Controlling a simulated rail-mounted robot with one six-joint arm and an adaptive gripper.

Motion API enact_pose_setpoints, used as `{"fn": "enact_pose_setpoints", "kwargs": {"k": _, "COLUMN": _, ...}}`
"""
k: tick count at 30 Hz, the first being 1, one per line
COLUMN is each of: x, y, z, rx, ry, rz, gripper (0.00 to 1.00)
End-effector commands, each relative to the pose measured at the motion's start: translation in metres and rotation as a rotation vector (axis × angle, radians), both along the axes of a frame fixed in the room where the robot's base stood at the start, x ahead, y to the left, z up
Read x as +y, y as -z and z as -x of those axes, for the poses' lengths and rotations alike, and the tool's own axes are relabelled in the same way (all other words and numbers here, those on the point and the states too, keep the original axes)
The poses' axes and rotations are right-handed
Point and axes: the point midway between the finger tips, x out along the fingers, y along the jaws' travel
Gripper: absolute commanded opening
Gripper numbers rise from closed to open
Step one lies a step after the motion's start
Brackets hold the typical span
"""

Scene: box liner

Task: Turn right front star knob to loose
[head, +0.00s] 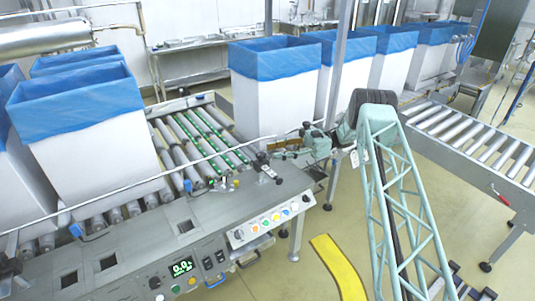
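A small dark knob (262,157) stands on a metal bracket at the right end of the machine's grey top plate (215,215). It may be the right front star knob; it is too small to tell its star shape or whether it is tight. My gripper (276,145) is just above and right of this bracket, with brownish finger parts pointing left. I see no clear contact with the knob. Whether the fingers are open or shut is too small to tell. Another dark fitting (306,126) shows beside the gripper and is partly hidden by it.
A thin rail (190,162) crosses above the rollers (190,135). White boxes with blue liners stand at left (90,140) and behind (275,95). A control panel (270,218) with coloured buttons is at the front edge. A roller conveyor (470,140) is at right.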

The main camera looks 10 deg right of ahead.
Motion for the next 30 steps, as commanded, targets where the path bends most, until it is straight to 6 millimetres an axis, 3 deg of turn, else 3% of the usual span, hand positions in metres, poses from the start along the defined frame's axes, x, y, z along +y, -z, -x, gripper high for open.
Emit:
{"fn": "enact_pose_setpoints", "kwargs": {"k": 6, "x": -0.03, "y": 0.001, "z": -0.002, "rx": 0.0, "ry": 0.0, "rz": 0.001, "gripper": 0.38}}
{"fn": "enact_pose_setpoints", "kwargs": {"k": 12, "x": -0.045, "y": 0.001, "z": -0.003, "rx": 0.0, "ry": 0.0, "rz": 0.001, "gripper": 0.38}}
{"fn": "enact_pose_setpoints", "kwargs": {"k": 30, "x": -0.048, "y": 0.0, "z": -0.005, "rx": 0.002, "ry": 0.004, "rz": 0.003, "gripper": 0.39}}
